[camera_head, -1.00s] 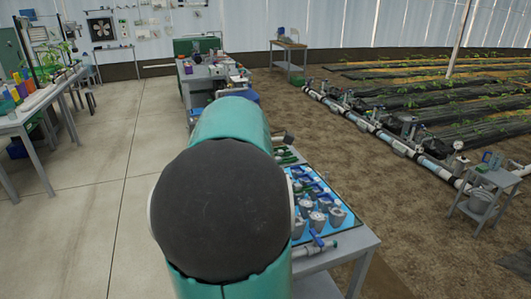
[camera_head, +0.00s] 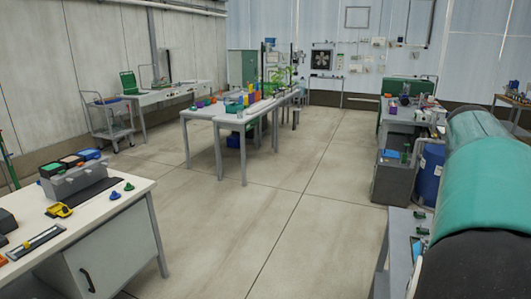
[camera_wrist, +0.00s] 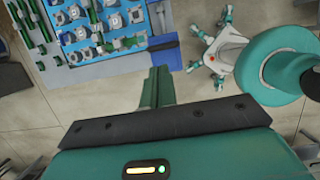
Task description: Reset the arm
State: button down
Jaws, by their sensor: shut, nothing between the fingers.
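My gripper (camera_wrist: 158,88) shows in the wrist view, its two narrow fingers together with nothing between them. It hangs beside the near edge of a blue tray (camera_wrist: 127,43) holding several grey valve fittings, at the upper left of that view. I cannot tell its height above the tray. In the head view my teal and black arm fills the right edge, and the gripper itself is out of sight there.
In the head view, a workbench (camera_head: 125,205) stands at the near left, with a grey box, colored parts and a yellow tool. Tables with bottles and plants (camera_head: 225,112) stand further back. A blue barrel (camera_head: 430,172) stands near my arm. The concrete floor (camera_head: 255,215) between is clear.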

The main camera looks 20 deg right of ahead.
jog(key=w+a+f+m+t+y, duration=0.1)
jog(key=w+a+f+m+t, duration=0.15)
jog(key=a, duration=0.85)
jog(key=w+a+f+m+t, duration=0.1)
jog(key=w+a+f+t, duration=0.15)
jog(key=a, duration=0.75)
jog(key=w+a+f+m+t+y, duration=0.15)
jog(key=w+a, duration=0.25)
jog(key=a, duration=0.7)
jog(key=s+a+f+m, duration=0.1)
jog(key=a+f+m, duration=0.1)
jog(key=a, duration=0.3)
jog(key=s+a+f+m+t, duration=0.1)
jog(key=s+a+f+m, duration=0.1)
jog(key=a, duration=0.3)
jog(key=shift+s+f, duration=0.2)
jog(key=shift+f, duration=0.05)
jog(key=shift+d, duration=0.1)
